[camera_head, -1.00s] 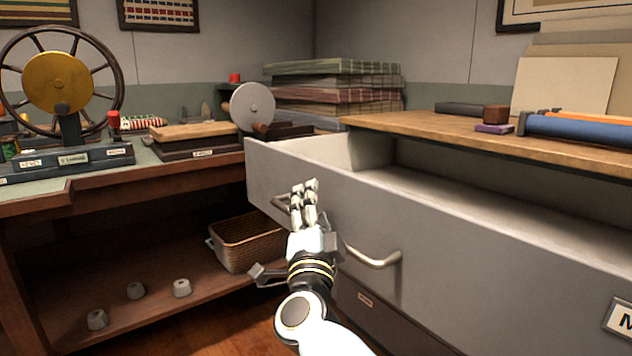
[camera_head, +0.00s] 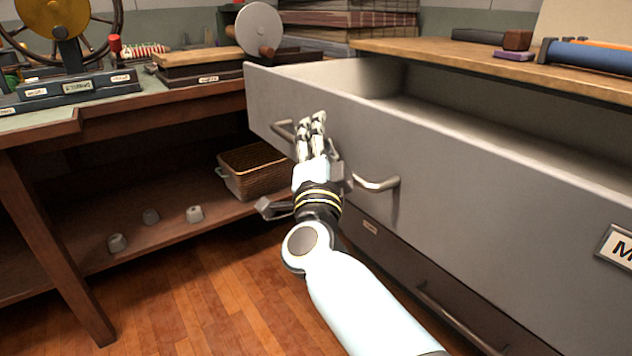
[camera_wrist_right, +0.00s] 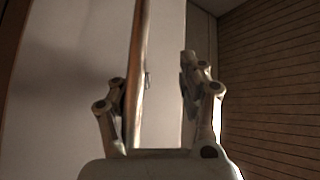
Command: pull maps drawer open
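The grey maps drawer (camera_head: 450,190) stands pulled out from under the wooden counter top, its inside partly visible. A label plate (camera_head: 618,247) starting with "M" is cut off at the right edge. A curved metal handle (camera_head: 378,183) is on its front, with the middle hidden behind my right gripper (camera_head: 311,122). In the right wrist view the handle bar (camera_wrist_right: 139,75) runs between the fingers of my right gripper (camera_wrist_right: 155,95), close to the left finger. A clear gap separates it from the right finger, so the gripper is open around the bar. My left gripper is out of view.
A lower dark drawer with its own handle (camera_head: 455,320) lies below. At left, a workbench (camera_head: 110,135) has a shelf with a wicker basket (camera_head: 254,172) and several small grey weights (camera_head: 195,214). Wooden floor (camera_head: 200,290) is free in front.

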